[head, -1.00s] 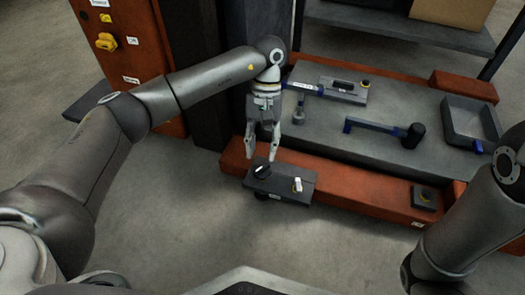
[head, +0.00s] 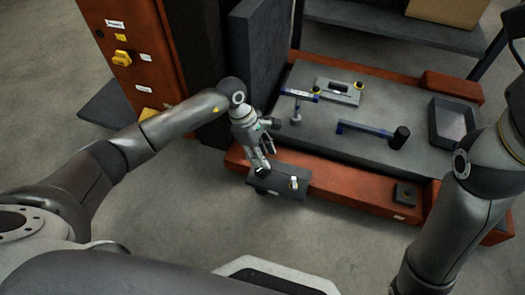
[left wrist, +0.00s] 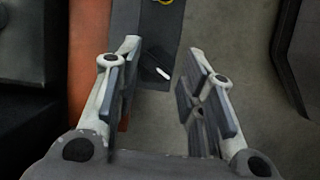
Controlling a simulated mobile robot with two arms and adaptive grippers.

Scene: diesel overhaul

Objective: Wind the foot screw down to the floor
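A dark bracket (head: 280,190) juts from the front of the red frame, low over the floor. In the head view before, a black knob with a white mark stood on its left part; now my left gripper (head: 263,158) largely hides it. I take this knob as the foot screw's head. In the left wrist view the black knob (left wrist: 152,60) and its white strip lie beyond and between the spread fingers of my left gripper (left wrist: 160,85). It is open and empty. A small white piece (head: 293,183) stands on the bracket's right part. My right gripper is out of view.
The red frame (head: 340,188) carries a grey plate (head: 365,165) with a blue-handled hammer (head: 372,132), other tools and a dark tray (head: 455,125). A dark upright panel (head: 262,60) stands behind my left arm. Bare floor lies in front of the bracket.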

